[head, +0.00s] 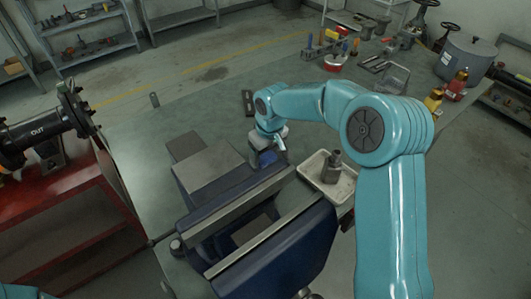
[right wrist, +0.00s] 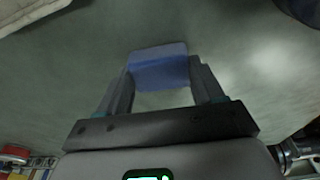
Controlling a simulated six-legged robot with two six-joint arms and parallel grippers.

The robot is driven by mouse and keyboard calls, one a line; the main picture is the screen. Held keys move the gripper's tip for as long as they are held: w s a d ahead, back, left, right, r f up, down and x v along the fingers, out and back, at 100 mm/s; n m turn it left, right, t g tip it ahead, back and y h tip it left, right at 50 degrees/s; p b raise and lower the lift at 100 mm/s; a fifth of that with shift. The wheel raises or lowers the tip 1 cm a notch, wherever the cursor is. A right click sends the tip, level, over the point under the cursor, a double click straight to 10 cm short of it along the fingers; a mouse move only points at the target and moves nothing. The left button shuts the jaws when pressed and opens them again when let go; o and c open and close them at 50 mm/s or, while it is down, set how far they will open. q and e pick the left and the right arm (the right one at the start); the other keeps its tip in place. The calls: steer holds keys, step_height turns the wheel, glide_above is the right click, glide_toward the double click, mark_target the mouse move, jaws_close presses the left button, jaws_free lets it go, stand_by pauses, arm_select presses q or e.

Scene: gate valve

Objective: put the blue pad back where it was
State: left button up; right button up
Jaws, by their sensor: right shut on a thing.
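The blue pad (right wrist: 158,70) is between the two fingers of my right gripper (right wrist: 160,82) in the right wrist view. The fingers are shut on its sides, and its far end sticks out past the tips. In the head view the right gripper (head: 268,153) points down just behind the large vise, and a small bit of the blue pad (head: 267,159) shows under it. The arm hides most of the pad there. Whether the pad touches the bench cannot be told. My left gripper is not in view.
The large blue vise (head: 318,237) with pale jaws stands in front. A cream tray (head: 312,171) holding a grey metal part (head: 332,166) is right of the gripper. A dark flat piece (head: 248,103) lies behind it. The green bench top (head: 195,110) is clear at back left.

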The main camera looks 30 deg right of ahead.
steer(key=o, duration=1)
steer(key=shift+w+f, duration=0.1)
step_height(320, 180, up, 12)
steer(key=s+p, duration=0.1)
steer(key=s, duration=0.1)
steer(key=shift+d, duration=0.1)
